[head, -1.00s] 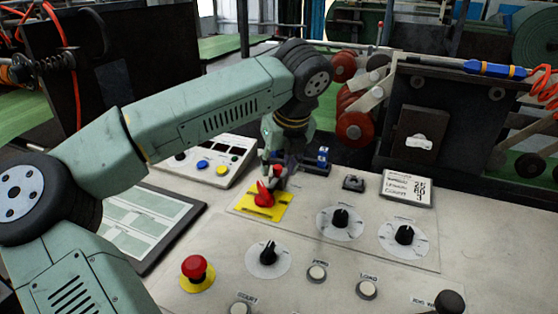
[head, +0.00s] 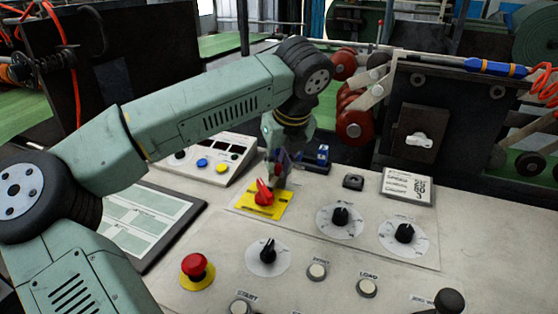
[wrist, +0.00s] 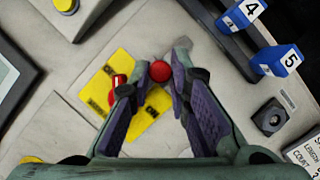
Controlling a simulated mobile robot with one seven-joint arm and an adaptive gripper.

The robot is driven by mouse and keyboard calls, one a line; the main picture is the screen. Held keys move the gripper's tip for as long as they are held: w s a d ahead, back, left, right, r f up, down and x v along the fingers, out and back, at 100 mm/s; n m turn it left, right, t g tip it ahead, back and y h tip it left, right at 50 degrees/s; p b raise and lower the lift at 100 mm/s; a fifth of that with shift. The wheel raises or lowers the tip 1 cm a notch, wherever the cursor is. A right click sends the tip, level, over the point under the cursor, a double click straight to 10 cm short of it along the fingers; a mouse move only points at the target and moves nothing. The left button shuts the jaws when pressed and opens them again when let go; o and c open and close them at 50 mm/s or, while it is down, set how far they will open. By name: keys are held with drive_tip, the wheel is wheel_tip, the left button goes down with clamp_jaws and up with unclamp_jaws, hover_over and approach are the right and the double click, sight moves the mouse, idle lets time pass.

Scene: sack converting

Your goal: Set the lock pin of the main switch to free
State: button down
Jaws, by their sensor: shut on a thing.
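The main switch has a red handle (head: 263,192) on a yellow plate (head: 272,209). In the wrist view, part of the red handle (wrist: 118,88) shows beside the left finger, and the yellow plate (wrist: 124,62) lies below the fingers. The lock pin shows there as a round red knob (wrist: 160,71) between the fingertips. My gripper (wrist: 152,73) is shut on this knob; it also shows in the head view (head: 280,180), just above the back right of the switch. The pin's shaft and seat are hidden, and the knob is not clear in the head view.
Blue numbered blocks (wrist: 275,60) stand in a dark rack close by the gripper. A small black socket (head: 353,182) and black dials (head: 340,217) lie to the right. A red emergency button (head: 194,266) is in front, and a button box (head: 215,155) is behind left.

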sight(284, 178)
drive_tip(key=w, duration=0.1)
drive_tip(key=w+d+b, duration=0.1)
drive_tip(key=shift+w+f+b, duration=0.1)
drive_tip(key=shift+w+b, duration=0.2)
drive_tip(key=shift+w, duration=0.05)
drive_tip(key=shift+w+d+r, duration=0.1)
drive_tip(key=shift+w+r, duration=0.05)
drive_tip(key=shift+r, duration=0.05)
drive_tip(key=c, duration=1.5)
unclamp_jaws()
drive_tip(key=v, duration=1.2)
